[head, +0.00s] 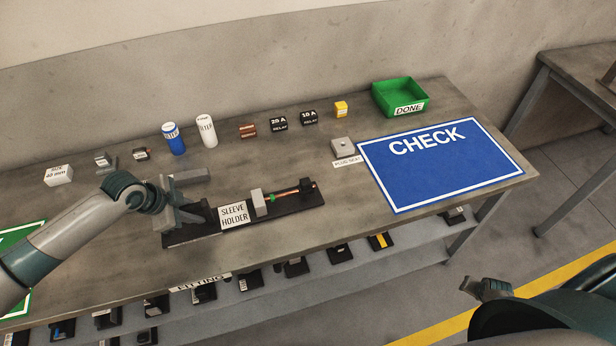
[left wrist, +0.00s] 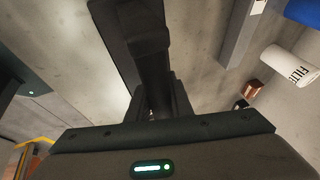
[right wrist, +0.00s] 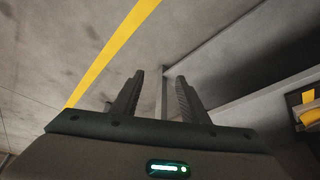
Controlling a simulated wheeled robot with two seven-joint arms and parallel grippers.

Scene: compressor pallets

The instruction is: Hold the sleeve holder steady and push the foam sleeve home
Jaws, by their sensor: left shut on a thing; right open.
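The sleeve holder (head: 290,211) is a long black base on the bench, with a white name label on its front. A light grey block (head: 258,203) stands on it, and a thin copper rod (head: 288,193) with a green band runs right from it to a dark piece (head: 307,187). I cannot tell for sure which piece is the foam sleeve. My left gripper (head: 180,213) is shut on a dark upright part at the holder's left end; the dark part (left wrist: 150,45) fills the left wrist view. My right gripper (right wrist: 158,95) is open and empty, away from the bench over the floor.
A blue CHECK mat (head: 440,175) and a green DONE bin (head: 400,98) are at the right. Filter cans (head: 207,131), relays (head: 279,124) and other small parts line the back. A grey bar (head: 190,176) lies behind my left gripper.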

